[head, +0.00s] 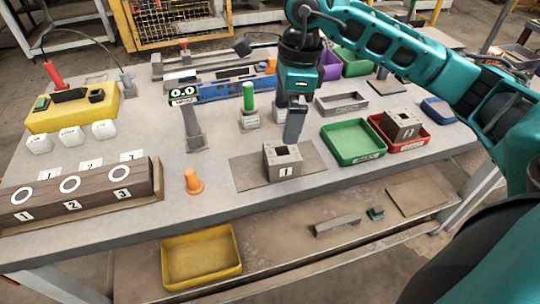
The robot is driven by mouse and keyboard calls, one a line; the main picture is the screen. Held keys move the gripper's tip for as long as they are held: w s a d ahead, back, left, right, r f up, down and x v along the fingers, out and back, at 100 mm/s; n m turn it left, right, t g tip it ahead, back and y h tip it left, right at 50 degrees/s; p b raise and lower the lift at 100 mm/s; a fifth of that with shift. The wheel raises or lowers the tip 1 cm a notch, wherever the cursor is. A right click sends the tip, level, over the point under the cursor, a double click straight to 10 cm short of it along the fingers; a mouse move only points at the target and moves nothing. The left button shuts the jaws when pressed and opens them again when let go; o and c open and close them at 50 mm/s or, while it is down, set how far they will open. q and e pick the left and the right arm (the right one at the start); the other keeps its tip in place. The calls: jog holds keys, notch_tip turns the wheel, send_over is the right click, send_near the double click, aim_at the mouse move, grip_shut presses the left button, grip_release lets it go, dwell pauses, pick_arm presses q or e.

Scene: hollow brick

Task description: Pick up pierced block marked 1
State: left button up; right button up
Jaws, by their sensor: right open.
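The pierced block marked 1 (283,168) is a grey-brown block with a square hole in its top. It sits upright on a flat brown mat (243,172) in the middle of the table, its number facing me. My right gripper (291,128) hangs above and just behind the block, pointing down, open and with nothing seen in it. The gap between its fingers is hard to make out from this angle. My left gripper is not in view.
A similar pierced block (402,122) stands in a red tray (418,144) at the right, beside a green tray (353,138). An orange cone (193,182) stands left of the mat. A sign on a post (193,128) and a green cylinder (248,97) stand behind.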

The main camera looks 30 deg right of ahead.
aim_at(281, 157)
jog(key=f, duration=0.6)
jog(key=shift+a+f, duration=0.35)
jog(key=shift+a, duration=0.05)
jog(key=shift+f, duration=2.75)
jog(key=shift+c, duration=0.2)
jog(key=c, duration=1.1)
jog(key=shift+r, duration=0.2)
